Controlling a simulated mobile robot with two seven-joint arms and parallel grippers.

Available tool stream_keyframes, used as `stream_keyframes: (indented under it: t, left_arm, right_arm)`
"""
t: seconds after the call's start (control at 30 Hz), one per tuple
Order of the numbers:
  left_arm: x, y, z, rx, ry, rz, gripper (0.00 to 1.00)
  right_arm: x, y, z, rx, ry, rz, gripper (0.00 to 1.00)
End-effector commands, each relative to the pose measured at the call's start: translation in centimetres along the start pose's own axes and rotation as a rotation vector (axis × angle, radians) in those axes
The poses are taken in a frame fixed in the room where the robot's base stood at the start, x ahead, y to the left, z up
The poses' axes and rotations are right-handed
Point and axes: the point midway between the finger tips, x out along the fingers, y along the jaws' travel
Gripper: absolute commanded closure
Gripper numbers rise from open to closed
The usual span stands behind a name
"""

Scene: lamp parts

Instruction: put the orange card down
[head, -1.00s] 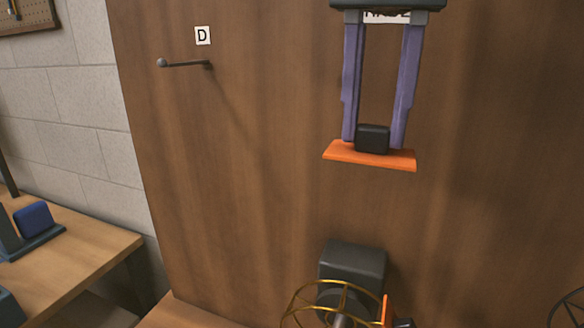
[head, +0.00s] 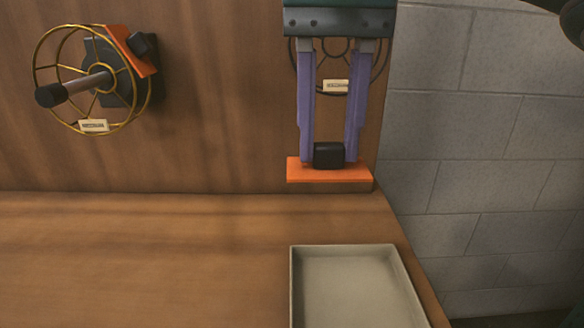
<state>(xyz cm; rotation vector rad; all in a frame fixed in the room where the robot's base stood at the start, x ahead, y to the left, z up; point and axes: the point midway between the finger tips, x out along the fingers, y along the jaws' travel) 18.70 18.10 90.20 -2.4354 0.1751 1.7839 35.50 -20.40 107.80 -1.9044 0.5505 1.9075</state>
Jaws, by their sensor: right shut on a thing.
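The orange card (head: 300,172) is a flat plate with a black block (head: 328,155) on it. My right gripper (head: 329,150) comes down from the top of the head view, and its two purple fingers are shut on the black block of the card. The card hangs level in front of the wooden panel's right edge, in the picture above the back of a grey tray (head: 408,284). My left gripper is not in view.
A gold wire wheel (head: 64,122) on a spindle is at the upper left, with another orange piece (head: 127,45) behind it. A dark ring with a label (head: 336,86) shows behind my fingers. The wooden surface (head: 140,260) left of the tray is clear.

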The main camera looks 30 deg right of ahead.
Motion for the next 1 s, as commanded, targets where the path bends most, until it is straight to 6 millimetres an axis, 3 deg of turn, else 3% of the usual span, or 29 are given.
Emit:
stream_keyframes:
  t: [0.17,0.6,0.87,1.0]
  left_arm:
    - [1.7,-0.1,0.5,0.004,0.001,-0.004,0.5]
    - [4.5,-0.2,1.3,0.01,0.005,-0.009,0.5]
    - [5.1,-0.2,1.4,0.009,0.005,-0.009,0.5]
    - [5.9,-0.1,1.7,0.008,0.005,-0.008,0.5]
  right_arm:
    - [2.5,-0.1,0.0,-0.01,-0.001,0.0,1.0]
    - [13.8,0.0,0.1,-0.01,-0.001,0.003,1.0]
    - [16.4,0.0,0.1,-0.011,-0.001,0.001,1.0]
    - [19.2,0.0,0.1,-0.01,0.0,0.002,1.0]
